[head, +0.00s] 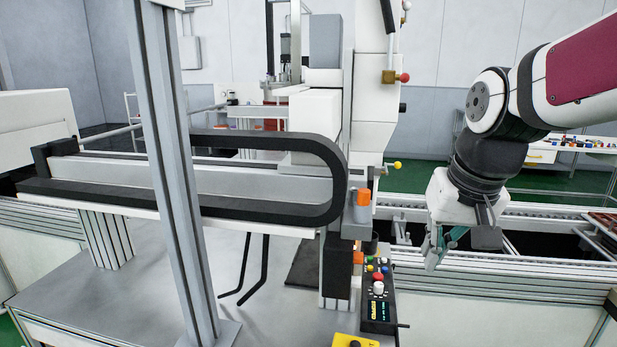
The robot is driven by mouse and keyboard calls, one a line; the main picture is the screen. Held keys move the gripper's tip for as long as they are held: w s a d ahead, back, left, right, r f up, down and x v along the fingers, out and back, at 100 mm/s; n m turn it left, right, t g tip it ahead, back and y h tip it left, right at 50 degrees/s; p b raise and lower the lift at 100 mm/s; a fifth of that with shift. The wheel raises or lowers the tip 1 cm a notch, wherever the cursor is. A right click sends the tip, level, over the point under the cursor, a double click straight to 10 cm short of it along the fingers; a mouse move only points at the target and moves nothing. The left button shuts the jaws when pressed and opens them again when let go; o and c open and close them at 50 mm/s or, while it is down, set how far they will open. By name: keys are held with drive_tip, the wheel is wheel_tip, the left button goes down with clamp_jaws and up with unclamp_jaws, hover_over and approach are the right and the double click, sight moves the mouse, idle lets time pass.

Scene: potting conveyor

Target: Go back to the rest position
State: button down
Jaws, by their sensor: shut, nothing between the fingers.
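My gripper (436,262) hangs from my white and maroon arm at the right of the head view. It points down in front of the conveyor rail, to the right of the control box. Its fingers are shut and I see nothing held in them. They are small and partly dark in this view.
A control box (378,300) with coloured buttons stands at the front, left of my gripper. A grey post (178,170) and a black cable chain (345,180) fill the left and middle. The conveyor (540,220) runs behind my gripper to the right. A shelf (575,148) stands farther back.

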drive_tip(key=s+f+n, duration=0.1)
drive_tip(key=s+f, duration=0.1)
drive_tip(key=s, duration=1.6)
drive_tip(key=shift+t+h, duration=0.3)
drive_tip(key=shift+s+f, duration=0.1)
